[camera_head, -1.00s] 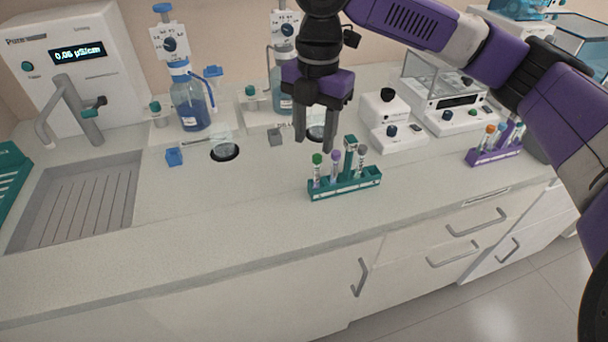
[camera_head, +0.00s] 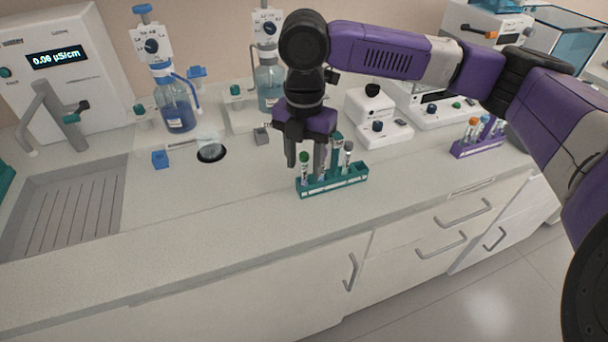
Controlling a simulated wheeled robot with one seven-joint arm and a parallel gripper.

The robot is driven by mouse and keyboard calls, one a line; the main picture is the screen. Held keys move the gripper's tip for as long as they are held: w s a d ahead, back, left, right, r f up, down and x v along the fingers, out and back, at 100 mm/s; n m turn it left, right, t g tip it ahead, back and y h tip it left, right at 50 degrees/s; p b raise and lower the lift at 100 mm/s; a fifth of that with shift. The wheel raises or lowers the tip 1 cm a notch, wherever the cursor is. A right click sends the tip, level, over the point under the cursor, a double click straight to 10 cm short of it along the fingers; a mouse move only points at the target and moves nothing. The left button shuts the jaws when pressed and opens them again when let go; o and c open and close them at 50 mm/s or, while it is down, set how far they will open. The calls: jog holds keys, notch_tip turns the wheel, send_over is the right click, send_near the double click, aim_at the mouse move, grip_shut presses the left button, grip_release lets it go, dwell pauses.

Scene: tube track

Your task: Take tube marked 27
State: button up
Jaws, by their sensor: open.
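A green rack (camera_head: 345,181) stands on the bench with several capped tubes upright in it. A green-capped tube (camera_head: 304,167) is at its left end, and a grey-capped tube (camera_head: 347,153) is further right. A purple-capped tube between them is mostly hidden behind my gripper. The number 27 is too small to read on any tube. My gripper (camera_head: 305,163) points down over the left part of the rack, jaws open, with its fingers close around the tube tops. I cannot tell whether it touches a tube.
A purple rack (camera_head: 478,148) with several tubes stands at the right. White instruments (camera_head: 378,128) and blue-liquid bottles (camera_head: 175,112) line the back. A sink (camera_head: 65,210) is at the left. The bench front (camera_head: 220,235) is clear.

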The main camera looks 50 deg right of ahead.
grip_shut()
notch_tip(320, 180, up, 20)
dwell(0.8)
